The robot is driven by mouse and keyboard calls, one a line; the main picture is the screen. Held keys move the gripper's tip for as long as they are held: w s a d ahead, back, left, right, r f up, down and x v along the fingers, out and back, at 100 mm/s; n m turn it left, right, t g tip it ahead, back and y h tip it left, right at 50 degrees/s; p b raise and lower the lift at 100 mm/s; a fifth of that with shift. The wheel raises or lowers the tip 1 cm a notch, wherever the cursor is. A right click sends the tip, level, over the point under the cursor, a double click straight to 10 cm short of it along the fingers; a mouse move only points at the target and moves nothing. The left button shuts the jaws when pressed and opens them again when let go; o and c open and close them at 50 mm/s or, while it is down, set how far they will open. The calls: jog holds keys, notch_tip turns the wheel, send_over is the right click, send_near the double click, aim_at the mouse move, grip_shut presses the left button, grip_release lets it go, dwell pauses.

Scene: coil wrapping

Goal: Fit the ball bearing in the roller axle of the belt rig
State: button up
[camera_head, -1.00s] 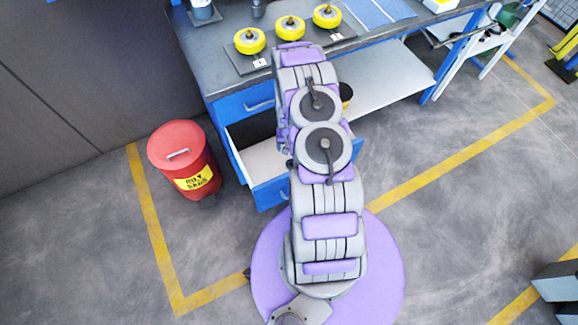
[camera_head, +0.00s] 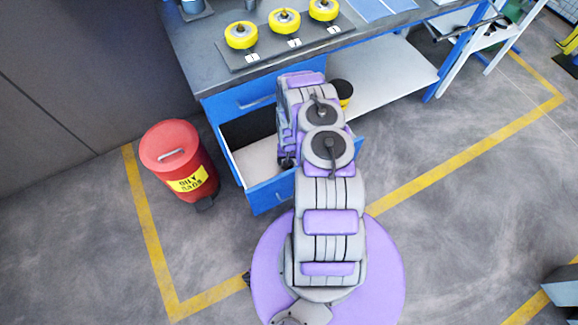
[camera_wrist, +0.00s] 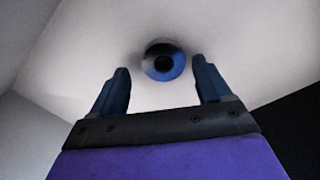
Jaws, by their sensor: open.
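In the wrist view, a ring with a dark centre and a shiny blue-grey rim, which looks like the ball bearing (camera_wrist: 163,62), lies on the pale floor of the open drawer. My gripper (camera_wrist: 162,80) is open, with its two dark blue fingers on either side of the ring, a little nearer the camera. I cannot tell how high the fingers are above the drawer floor. In the head view the blue drawer (camera_head: 268,196) is pulled out, and my arm hides its right part and the gripper. I cannot make out the belt rig or roller axle.
A red bin (camera_head: 180,160) stands left of the drawer. A yellow and black round object (camera_head: 342,92) sits on the lower shelf (camera_head: 388,80).

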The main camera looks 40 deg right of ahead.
jog(key=shift+d+f, duration=0.1)
jog(key=shift+f, duration=0.85)
jog(key=shift+a+r, duration=0.2)
jog(key=shift+a, duration=0.5)
jog(key=shift+c, duration=0.5)
jog(key=c, duration=0.3)
jog(key=shift+d+f, duration=0.1)
jog(key=shift+d, duration=0.5)
jog(key=c, duration=0.5)
jog(key=shift+a, duration=0.2)
jog(key=shift+c, duration=1.4)
jog(key=shift+a+r, duration=0.2)
jog(key=shift+a, duration=0.05)
